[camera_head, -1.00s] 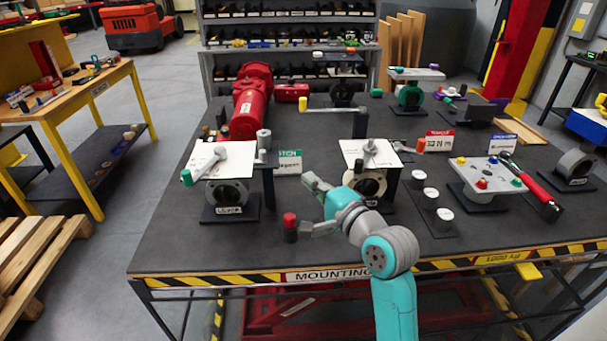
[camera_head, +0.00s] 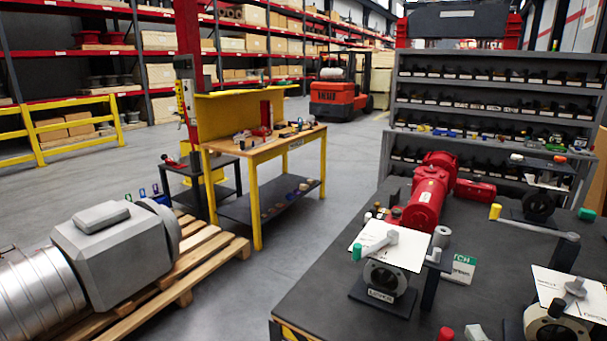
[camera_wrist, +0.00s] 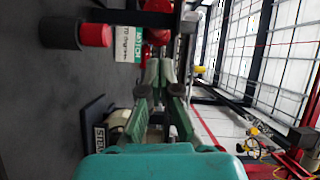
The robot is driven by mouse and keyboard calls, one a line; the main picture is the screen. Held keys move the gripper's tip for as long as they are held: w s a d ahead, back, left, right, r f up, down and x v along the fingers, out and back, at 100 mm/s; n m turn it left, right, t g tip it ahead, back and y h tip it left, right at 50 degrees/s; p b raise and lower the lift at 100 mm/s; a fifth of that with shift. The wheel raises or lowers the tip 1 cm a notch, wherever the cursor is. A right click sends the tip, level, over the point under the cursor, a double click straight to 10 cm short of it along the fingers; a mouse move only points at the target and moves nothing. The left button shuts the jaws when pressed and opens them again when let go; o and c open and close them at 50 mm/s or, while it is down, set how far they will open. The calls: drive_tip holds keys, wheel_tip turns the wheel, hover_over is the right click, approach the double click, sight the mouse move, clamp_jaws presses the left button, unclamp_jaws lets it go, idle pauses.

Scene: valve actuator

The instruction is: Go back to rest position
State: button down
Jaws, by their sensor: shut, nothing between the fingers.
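My gripper (camera_wrist: 160,75) shows in the wrist view with its two green-grey fingers together and nothing between them. A red-capped dark post (camera_wrist: 95,35) stands to the upper left of the fingers in that view. In the head view only the red top (camera_head: 445,334) of this post shows at the bottom edge. A grey piece beside it at the same edge looks like the tip of my gripper; the rest of my arm is out of that view. The black table (camera_head: 330,290) is on the right in the head view.
On the table are a red actuator (camera_head: 427,195), a valve stand with a white plate (camera_head: 390,245) and a second white plate (camera_head: 568,290). A yellow workbench (camera_head: 262,160) and a pallet (camera_head: 160,285) bearing a grey machine (camera_head: 115,250) stand left. Grey floor is free between.

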drive_tip(key=s+a+f+n+g, duration=0.2)
drive_tip(key=s+a+f+n, duration=0.65)
drive_tip(key=s+f, duration=0.65)
drive_tip(key=s+a+n+y, duration=0.1)
drive_tip(key=s+a+n, duration=0.2)
drive_tip(key=s, duration=0.7)
drive_tip(key=s+a+f+n+y, duration=0.1)
drive_tip(key=s+a+n, duration=0.3)
drive_tip(key=s, duration=0.6)
drive_tip(key=shift+s+a+f+n+g, duration=0.3)
drive_tip(key=shift+s+n, duration=0.1)
drive_tip(key=shift+n, duration=0.85)
